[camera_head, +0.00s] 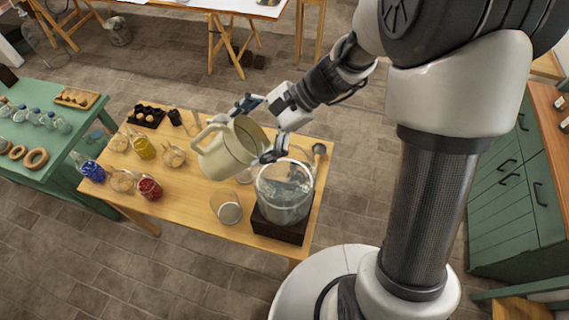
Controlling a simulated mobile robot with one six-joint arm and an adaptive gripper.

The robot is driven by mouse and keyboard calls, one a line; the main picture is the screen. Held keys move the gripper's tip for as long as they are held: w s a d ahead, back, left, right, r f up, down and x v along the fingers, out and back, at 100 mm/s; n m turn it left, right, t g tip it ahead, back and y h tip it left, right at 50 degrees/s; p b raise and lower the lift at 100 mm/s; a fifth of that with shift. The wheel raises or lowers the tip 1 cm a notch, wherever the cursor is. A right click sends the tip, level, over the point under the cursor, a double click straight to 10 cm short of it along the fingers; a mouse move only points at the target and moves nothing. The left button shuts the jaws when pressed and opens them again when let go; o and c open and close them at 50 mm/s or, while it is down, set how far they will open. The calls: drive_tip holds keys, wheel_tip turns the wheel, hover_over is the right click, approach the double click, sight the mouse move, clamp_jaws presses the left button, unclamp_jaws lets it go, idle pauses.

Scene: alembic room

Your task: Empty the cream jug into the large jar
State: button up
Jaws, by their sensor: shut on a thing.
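The cream jug (226,152) is held above the wooden table, tilted to the right with its mouth towards the large jar. My gripper (262,130) is shut on the jug, with one finger on its far side and one near its right side by the jar. The large clear glass jar (284,200) stands upright on a dark square base at the table's right front. Something clear and greyish shows inside the jar. The jug's lip is close to the jar's rim; I cannot tell whether they touch. The jug's contents and any stream are not clearly visible.
A small glass (230,210) stands left of the jar. Flasks with yellow (144,148), blue (92,171) and red (149,188) contents stand at the table's left. A dark rack (146,116) is at the back. A green table (40,140) with bottles stands further left.

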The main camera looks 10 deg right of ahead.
drive_tip(key=shift+w+d+r+y+b, duration=0.1)
drive_tip(key=shift+d+r+y+b, duration=0.25)
drive_tip(key=shift+y+b, duration=0.35)
drive_tip(key=shift+s+d+r+y+b, duration=0.1)
drive_tip(key=shift+d+r+y+b, duration=0.05)
drive_tip(key=shift+d+y+b, duration=0.45)
drive_tip(key=shift+w+d+r+y+b, duration=0.1)
drive_tip(key=shift+d+r+y+b, duration=0.2)
drive_tip(key=shift+y+b, duration=0.5)
idle(4.4)
drive_tip(key=shift+d+g+y+b, duration=0.3)
drive_tip(key=shift+d+y+b, duration=0.3)
drive_tip(key=shift+y+b, duration=0.25)
idle(0.4)
